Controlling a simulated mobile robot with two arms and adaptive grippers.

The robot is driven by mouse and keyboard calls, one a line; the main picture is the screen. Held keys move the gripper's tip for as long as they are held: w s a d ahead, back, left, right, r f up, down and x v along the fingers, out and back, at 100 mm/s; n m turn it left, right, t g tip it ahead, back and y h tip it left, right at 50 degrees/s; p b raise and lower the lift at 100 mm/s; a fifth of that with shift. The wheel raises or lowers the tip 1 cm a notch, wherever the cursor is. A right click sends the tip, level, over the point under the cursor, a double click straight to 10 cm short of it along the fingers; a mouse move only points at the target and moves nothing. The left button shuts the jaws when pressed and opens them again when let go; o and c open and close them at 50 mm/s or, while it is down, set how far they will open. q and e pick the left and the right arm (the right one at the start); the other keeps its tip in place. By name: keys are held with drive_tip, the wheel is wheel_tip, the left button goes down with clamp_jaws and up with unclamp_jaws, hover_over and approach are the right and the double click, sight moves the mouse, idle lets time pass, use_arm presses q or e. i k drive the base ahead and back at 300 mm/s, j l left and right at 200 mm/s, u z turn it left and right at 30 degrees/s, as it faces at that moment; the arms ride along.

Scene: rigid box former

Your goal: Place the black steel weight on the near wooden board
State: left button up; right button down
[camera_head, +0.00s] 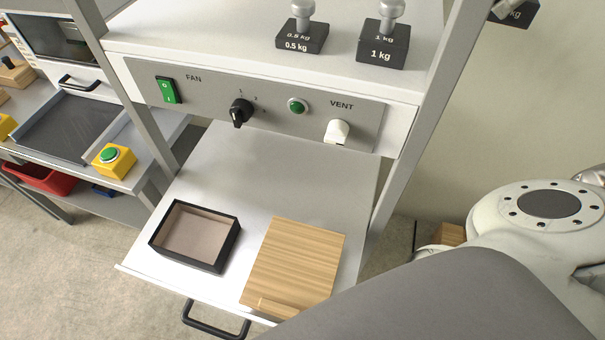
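The wooden board (300,255) lies on the white pulled-out lower shelf, with a raised wooden strip along its near edge. It is bare. Two black weights with grey knobs stand on the upper shelf: one marked 0.5 kg (302,38) and one marked 1 kg (381,50). A third black block with "kg" lettering (517,12) is cut off at the top right, beyond the frame post. It looks tilted, and I cannot tell what supports it.
A black-rimmed open box (231,246) sits left of the board. Above is a panel (270,108) with a green switch, black knob and white vent knob. Grey posts flank the shelves. A left bench holds a grey tray (75,128) and yellow button box (114,160).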

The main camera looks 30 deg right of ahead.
sight(297, 256)
drive_tip(key=z, duration=0.95)
